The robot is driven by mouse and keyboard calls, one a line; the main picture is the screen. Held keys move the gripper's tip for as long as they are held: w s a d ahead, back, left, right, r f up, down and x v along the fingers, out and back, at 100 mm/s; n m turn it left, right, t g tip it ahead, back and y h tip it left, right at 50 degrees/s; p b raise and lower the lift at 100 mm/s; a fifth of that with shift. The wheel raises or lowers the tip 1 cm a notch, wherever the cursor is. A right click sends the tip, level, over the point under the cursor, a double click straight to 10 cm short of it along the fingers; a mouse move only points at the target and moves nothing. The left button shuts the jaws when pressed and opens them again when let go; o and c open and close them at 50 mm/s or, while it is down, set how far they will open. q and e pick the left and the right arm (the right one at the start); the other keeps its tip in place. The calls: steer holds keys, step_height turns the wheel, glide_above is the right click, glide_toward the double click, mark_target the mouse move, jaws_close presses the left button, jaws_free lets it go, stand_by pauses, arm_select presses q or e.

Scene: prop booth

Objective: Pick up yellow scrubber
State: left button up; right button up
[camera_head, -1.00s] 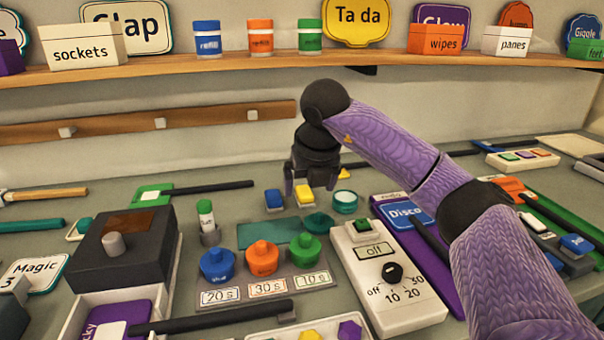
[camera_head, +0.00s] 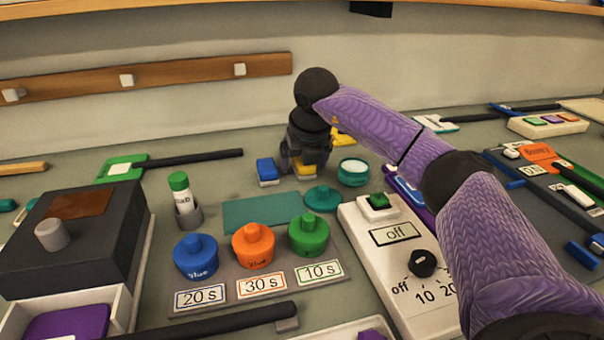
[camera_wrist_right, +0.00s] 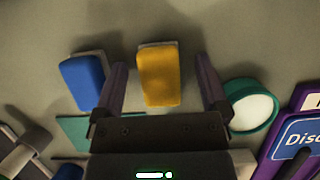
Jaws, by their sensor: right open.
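The yellow scrubber (camera_wrist_right: 158,76) lies on the table, a small block with a yellow top and a pale base. In the right wrist view it sits between the two spread fingers of my right gripper (camera_wrist_right: 162,90), with a gap on each side. In the head view the gripper (camera_head: 303,168) is down over the scrubber (camera_head: 304,167), hiding much of it. The right gripper is open and holds nothing. My left gripper is not in view.
A blue scrubber (camera_head: 267,170) is close on the left and a teal round tub (camera_head: 353,172) close on the right. In front are a teal mat (camera_head: 262,212), blue, orange and green knobbed pots, and a white timer box (camera_head: 393,236). A marker stands in a grey holder (camera_head: 189,217).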

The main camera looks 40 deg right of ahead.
steer(key=shift+r, duration=0.15)
steer(key=c, duration=1.2)
jaws_close()
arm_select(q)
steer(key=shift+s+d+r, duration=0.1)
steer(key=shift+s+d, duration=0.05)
arm_select(e)
step_height(320, 180, up, 10)
steer(key=p, duration=0.5)
steer(key=shift+f, duration=0.25)
steer(key=shift+r, duration=0.3)
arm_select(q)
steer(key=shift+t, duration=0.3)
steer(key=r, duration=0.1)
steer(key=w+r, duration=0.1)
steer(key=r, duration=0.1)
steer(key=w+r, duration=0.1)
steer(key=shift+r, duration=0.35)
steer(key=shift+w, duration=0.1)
